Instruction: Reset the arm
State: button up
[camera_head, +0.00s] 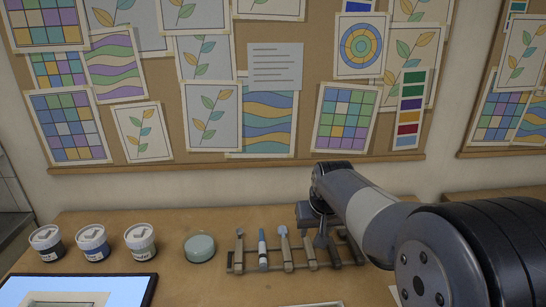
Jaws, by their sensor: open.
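My arm comes in from the right edge and bends down over the right end of a tool rack. My gripper (320,238) points down there, small and dark, and its fingers are hard to make out against the rack. It looks open, and I see nothing held in it.
Several lidded jars, including a dark one (47,243), stand at the left of the wooden table (190,222). A round pale-green container (200,248) sits left of the rack. A dark-framed panel (130,284) lies at front left. A pinboard (300,165) with pictures hangs behind.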

aim_at(309, 247)
jog(key=shift+f, duration=0.1)
jog(key=x, duration=1)
jog(key=shift+w+f+p, duration=0.2)
jog(key=shift+p, duration=0.15)
jog(key=shift+r, duration=0.1)
